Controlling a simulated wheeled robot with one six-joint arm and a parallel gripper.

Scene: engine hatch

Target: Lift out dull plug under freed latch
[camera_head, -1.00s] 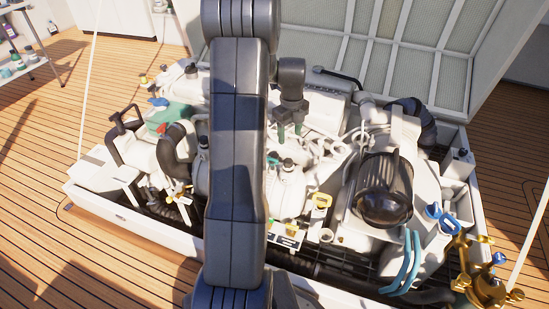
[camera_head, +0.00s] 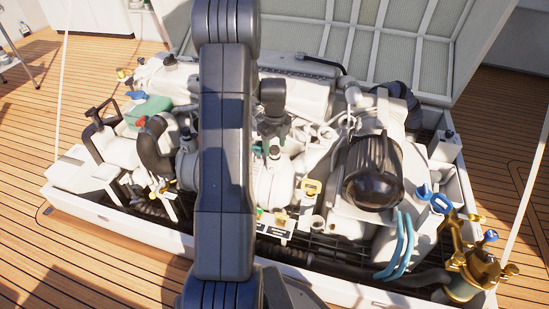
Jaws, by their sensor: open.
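My gripper (camera_head: 272,140) hangs pointing down over the middle of the white engine (camera_head: 265,185), just right of my own arm. Its green-tipped fingers are apart, and I see nothing held between them. A small red-and-green capped fitting (camera_head: 274,152) shows just below the fingertips; I cannot tell whether they touch. I cannot make out the dull plug or the freed latch for certain at this size. My arm hides a wide upright strip of the engine left of the gripper.
A black round-fronted housing (camera_head: 374,175) stands right of the gripper. Teal hoses (camera_head: 400,250) and a brass fitting (camera_head: 470,265) are at the front right. The raised hatch lid (camera_head: 400,50) stands behind. Wooden deck (camera_head: 90,265) lies open front left.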

